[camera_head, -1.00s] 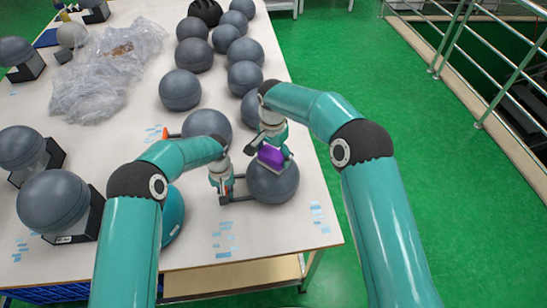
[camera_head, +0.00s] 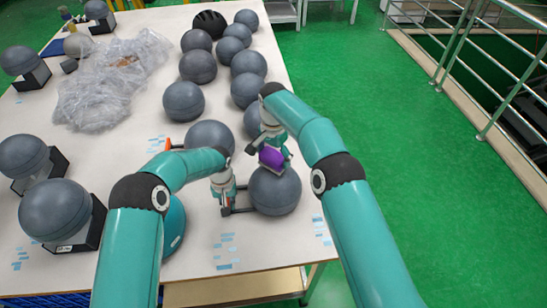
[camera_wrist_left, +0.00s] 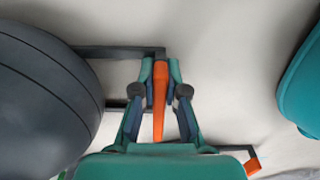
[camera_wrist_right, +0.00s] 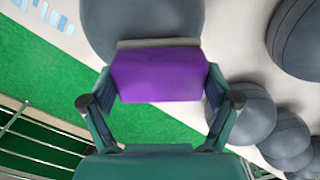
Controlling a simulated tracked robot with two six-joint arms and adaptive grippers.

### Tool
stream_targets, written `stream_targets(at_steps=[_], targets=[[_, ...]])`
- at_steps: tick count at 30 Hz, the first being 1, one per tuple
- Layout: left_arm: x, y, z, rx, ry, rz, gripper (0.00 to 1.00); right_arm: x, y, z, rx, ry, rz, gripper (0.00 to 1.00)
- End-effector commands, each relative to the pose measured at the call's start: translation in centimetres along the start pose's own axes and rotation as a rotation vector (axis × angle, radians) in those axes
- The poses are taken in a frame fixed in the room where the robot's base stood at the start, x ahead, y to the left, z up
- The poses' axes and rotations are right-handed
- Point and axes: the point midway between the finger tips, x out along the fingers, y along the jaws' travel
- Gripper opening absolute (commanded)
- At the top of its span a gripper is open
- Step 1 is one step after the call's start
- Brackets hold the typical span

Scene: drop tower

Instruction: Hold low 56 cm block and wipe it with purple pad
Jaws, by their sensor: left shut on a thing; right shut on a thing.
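The grey ball-shaped block (camera_head: 276,191) sits near the table's right front edge, with a dark frame beside it on its left. My left gripper (camera_head: 225,202) is at that frame. In the left wrist view its fingers (camera_wrist_left: 159,100) are shut on an orange bar (camera_wrist_left: 160,115) of the frame, and the block (camera_wrist_left: 40,95) is to the left. My right gripper (camera_head: 270,148) is shut on the purple pad (camera_head: 271,157), at the block's upper left. In the right wrist view the pad (camera_wrist_right: 158,76) has a grey edge towards the block (camera_wrist_right: 140,18). I cannot tell whether they touch.
Several grey balls (camera_head: 184,101) stand behind, one close behind the left gripper (camera_head: 209,137). A teal rounded thing (camera_head: 174,225) is left of the left gripper. Clear plastic wrap (camera_head: 100,95) lies at the back left. Green floor (camera_head: 400,150) is to the right.

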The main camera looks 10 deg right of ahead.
Motion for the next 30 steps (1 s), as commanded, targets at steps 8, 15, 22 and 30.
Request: stream_targets(at_steps=[8, 15, 22, 30], targets=[[-0.1, 0.0, -0.1, -0.001, 0.002, 0.001, 0.00, -0.9, -0.1, 0.0, 0.000, 0.002, -0.002, 0.60], [-0.1, 0.1, -0.1, -0.001, 0.002, 0.001, 0.00, -3.2, -0.1, -0.1, 0.000, 0.002, -0.003, 0.60], [-0.1, 0.1, -0.1, -0.001, 0.002, 0.001, 0.00, -5.6, -0.1, 0.0, 0.001, 0.003, -0.003, 0.60], [-0.1, 0.1, 0.0, 0.000, 0.002, 0.001, 0.00, -7.1, 0.0, 0.0, 0.000, 0.001, -0.001, 0.60]])
